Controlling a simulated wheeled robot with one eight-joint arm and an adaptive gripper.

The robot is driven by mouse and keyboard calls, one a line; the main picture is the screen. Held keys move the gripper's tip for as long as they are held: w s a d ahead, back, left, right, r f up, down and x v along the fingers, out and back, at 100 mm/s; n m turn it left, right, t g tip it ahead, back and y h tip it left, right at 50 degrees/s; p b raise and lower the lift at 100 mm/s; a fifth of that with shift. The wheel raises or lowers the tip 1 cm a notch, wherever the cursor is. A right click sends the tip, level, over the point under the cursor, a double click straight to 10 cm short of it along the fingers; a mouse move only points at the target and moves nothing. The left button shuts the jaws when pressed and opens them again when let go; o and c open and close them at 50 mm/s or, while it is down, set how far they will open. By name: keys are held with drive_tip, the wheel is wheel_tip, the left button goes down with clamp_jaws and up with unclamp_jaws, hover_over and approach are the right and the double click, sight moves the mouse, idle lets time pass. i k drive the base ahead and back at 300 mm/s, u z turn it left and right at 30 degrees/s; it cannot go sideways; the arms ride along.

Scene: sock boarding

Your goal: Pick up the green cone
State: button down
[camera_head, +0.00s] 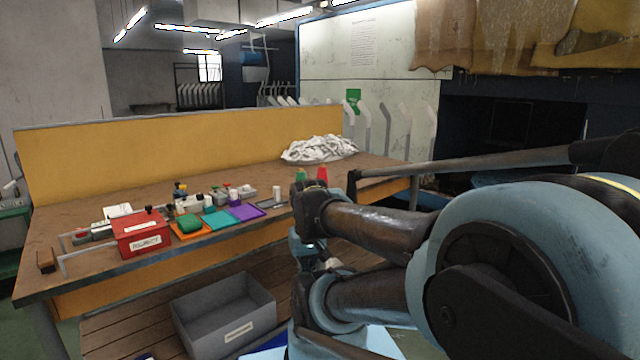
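A small green cone (300,175) stands towards the right end of the workbench, just left of a red cone (322,174). Its lower part is hidden behind a dark joint of my arm. My arm reaches in from the right, and its dark joint overlaps the bench edge in the picture. I cannot make out my gripper's fingers in this view.
The brown workbench (110,208) holds a red box (142,236), orange, teal and purple trays and a white cloth pile (319,148). A yellow panel (150,158) backs it.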

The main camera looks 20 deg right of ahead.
sight(301, 175)
drive_tip(key=z, duration=1)
drive_tip(key=k, duration=0.85)
drive_tip(key=u, duration=0.65)
drive_tip(key=i, duration=1)
drive_tip(key=z, duration=0.05)
